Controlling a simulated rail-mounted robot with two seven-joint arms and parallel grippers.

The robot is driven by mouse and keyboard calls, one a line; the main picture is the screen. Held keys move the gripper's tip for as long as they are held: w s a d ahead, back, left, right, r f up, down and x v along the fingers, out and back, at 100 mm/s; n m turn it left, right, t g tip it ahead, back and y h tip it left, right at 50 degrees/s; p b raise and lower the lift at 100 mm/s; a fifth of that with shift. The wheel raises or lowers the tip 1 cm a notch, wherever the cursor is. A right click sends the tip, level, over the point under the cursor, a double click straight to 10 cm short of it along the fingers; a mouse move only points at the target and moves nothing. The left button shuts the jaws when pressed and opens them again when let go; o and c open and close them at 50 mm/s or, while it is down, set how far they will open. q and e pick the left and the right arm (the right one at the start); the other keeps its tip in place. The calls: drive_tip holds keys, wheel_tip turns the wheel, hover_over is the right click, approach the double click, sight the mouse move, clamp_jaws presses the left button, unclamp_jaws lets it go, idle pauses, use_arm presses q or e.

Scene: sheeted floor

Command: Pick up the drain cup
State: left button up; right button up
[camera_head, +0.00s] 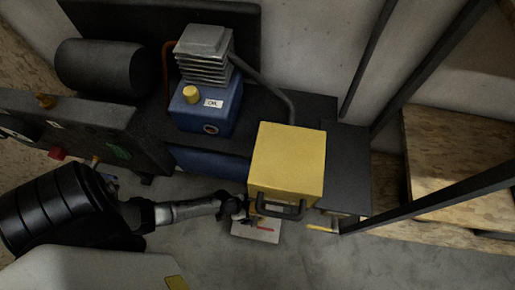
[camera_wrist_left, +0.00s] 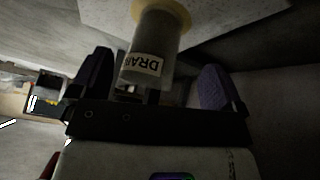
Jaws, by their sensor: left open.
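The drain cup (camera_wrist_left: 155,45) shows in the left wrist view as a greyish cylinder with a white label whose visible letters read "DRA" and a yellowish ring at its far end. My left gripper (camera_wrist_left: 156,82) is open, with one dark finger on each side of the cup and gaps between the fingers and the cup. In the head view my left gripper (camera_head: 240,208) is low, at the left edge of the yellow box (camera_head: 287,160). I cannot make out the cup there. My right gripper is in neither view.
The blue compressor unit (camera_head: 210,110) stands behind. A dark metal frame (camera_head: 428,65) and wooden crate (camera_head: 450,150) are at right.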

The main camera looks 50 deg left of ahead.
use_arm(q)
drive_tip(key=w+d, duration=0.1)
drive_tip(key=w+d+b, duration=0.1)
drive_tip(key=d, duration=0.1)
drive_tip(key=shift+w+f, duration=0.35)
drive_tip(key=shift+w, duration=0.05)
drive_tip(key=shift+w+f+b, duration=0.15)
drive_tip(key=shift+f+b, duration=0.05)
drive_tip(key=shift+b, duration=0.25)
drive_tip(key=c, duration=1.1)
